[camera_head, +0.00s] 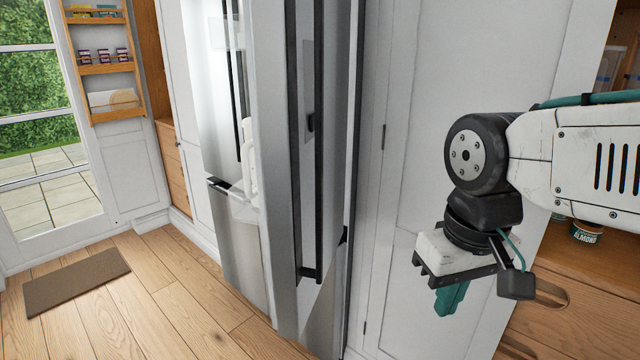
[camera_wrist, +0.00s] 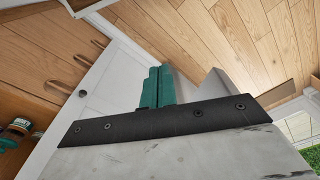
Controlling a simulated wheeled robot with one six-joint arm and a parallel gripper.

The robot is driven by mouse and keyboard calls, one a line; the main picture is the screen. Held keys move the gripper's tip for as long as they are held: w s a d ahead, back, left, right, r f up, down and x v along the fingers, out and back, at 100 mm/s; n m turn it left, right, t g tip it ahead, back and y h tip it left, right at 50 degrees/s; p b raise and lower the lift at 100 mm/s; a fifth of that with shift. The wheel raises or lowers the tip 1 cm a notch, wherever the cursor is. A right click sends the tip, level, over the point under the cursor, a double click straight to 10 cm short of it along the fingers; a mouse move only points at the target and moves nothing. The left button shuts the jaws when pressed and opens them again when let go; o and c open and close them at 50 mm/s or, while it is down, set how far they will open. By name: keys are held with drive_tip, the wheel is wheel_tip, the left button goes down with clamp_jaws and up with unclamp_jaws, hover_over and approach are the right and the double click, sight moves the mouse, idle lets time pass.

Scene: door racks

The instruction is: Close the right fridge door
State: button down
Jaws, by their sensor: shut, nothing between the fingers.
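The right fridge door (camera_head: 270,180) stands open in the head view, swung out toward me. Its light grey edge faces me, and a long dark vertical handle (camera_head: 303,150) runs along its face. White inner parts show at its left side. The steel left fridge door (camera_head: 218,90) is behind it, to the left. My gripper (camera_head: 452,298) hangs to the right of the open door, apart from it, in front of a white cabinet. Its teal fingers are together and empty, also in the wrist view (camera_wrist: 157,88). A grey panel beside them there may be the door.
A tall white cabinet door (camera_head: 425,150) stands right of the fridge. Wooden drawers (camera_head: 570,300) and a green tin (camera_head: 587,232) are at the right. The wood floor (camera_head: 150,290) is clear at left except for a brown mat (camera_head: 78,280).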

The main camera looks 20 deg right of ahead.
drive_tip(key=w+r+m+t+y, duration=0.2)
drive_tip(key=w+r+m+y, duration=0.25)
drive_tip(key=w+m, duration=0.6)
drive_tip(key=w+r+m+t+y, duration=0.25)
drive_tip(key=w+r+m, duration=0.35)
drive_tip(key=m, duration=0.8)
approach(304, 219)
wheel_tip(304, 219, down, 4)
drive_tip(key=shift+w+a+f, duration=0.15)
drive_tip(key=shift+w+a, duration=0.75)
drive_tip(key=shift+a, duration=0.25)
drive_tip(key=shift+w+a, duration=0.35)
drive_tip(key=shift+a, duration=0.05)
drive_tip(key=shift+a, duration=0.1)
